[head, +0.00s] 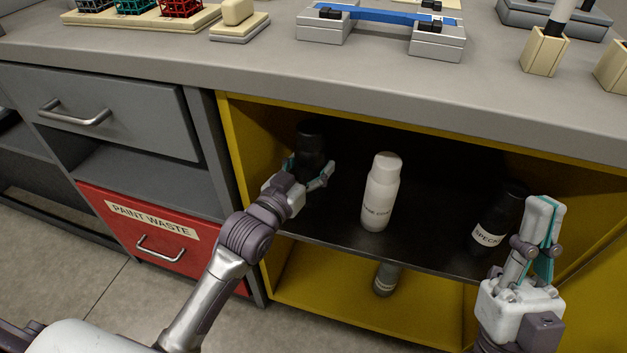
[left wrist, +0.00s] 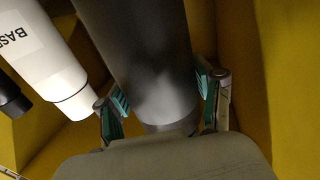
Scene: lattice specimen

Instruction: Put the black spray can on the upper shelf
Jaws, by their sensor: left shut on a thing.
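A black spray can (head: 310,143) is upright, or nearly so, at the left of the upper shelf (head: 343,222) in the yellow cabinet. My left gripper (head: 309,176) is shut on it. In the left wrist view the can (left wrist: 145,55) is a dark cylinder between the two teal-padded fingers (left wrist: 165,103). I cannot tell whether its base touches the shelf. My right gripper (head: 538,238) is at the right in front of the cabinet, seen from the side; its opening is unclear.
A white can (head: 380,195) stands mid-shelf, right of the held can. Another black can (head: 497,222) with a white label stands further right, near my right gripper. A grey can (head: 386,279) is on the lower level. The grey worktop (head: 250,65) overhangs the shelf.

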